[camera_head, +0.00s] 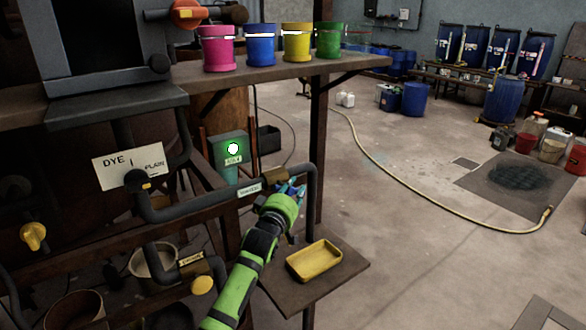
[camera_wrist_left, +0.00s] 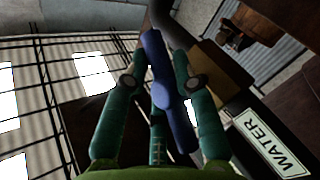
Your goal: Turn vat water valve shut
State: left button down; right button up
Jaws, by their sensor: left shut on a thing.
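The water valve has a blue handle (camera_wrist_left: 165,92), seen close up in the left wrist view between my green fingers. It sits on a dark pipe (camera_head: 190,211) beside a label that reads WATER (camera_wrist_left: 272,143). My left gripper (camera_head: 288,190) reaches the pipe from below in the head view and is shut on the blue handle. In the wrist view the handle lies lengthwise between the fingers, slightly tilted. In the head view the gripper hides most of the handle. My right gripper is in neither view.
A yellow tray (camera_head: 314,261) rests on a low shelf just right of my left arm. Pink, blue, yellow and green buckets (camera_head: 297,43) stand on the shelf above. Other yellow valve handles (camera_head: 202,285) are at lower left. Floor to the right is mostly open, crossed by a hose (camera_head: 400,180).

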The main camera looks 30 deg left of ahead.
pick_arm(q)
jog(key=shift+r+m+g+p, duration=0.35)
jog(key=shift+m+g+p, duration=0.25)
jog(key=shift+p, duration=0.5)
jog(key=shift+f+m+g+p, duration=0.3)
jog(key=shift+m+g+p, duration=0.15)
jog(key=shift+g, duration=0.55)
jog(key=m+g, duration=0.1)
jog(key=g, duration=0.1)
jog(key=m+g, duration=0.1)
jog(key=g, duration=0.1)
jog(key=shift+s+f, duration=0.15)
jog(key=shift+f, duration=0.15)
jog(key=shift+s+a+f+m+g+y, duration=0.1)
jog(key=shift+m+g+y, duration=0.2)
jog(key=shift+g, duration=0.45)
jog(key=shift+s+a+f+m+g+y, duration=0.1)
jog(key=shift+m+g+y, duration=0.2)
jog(key=shift+g, duration=0.45)
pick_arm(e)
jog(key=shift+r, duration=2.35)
pick_arm(q)
jog(key=c, duration=1)
grip_release()
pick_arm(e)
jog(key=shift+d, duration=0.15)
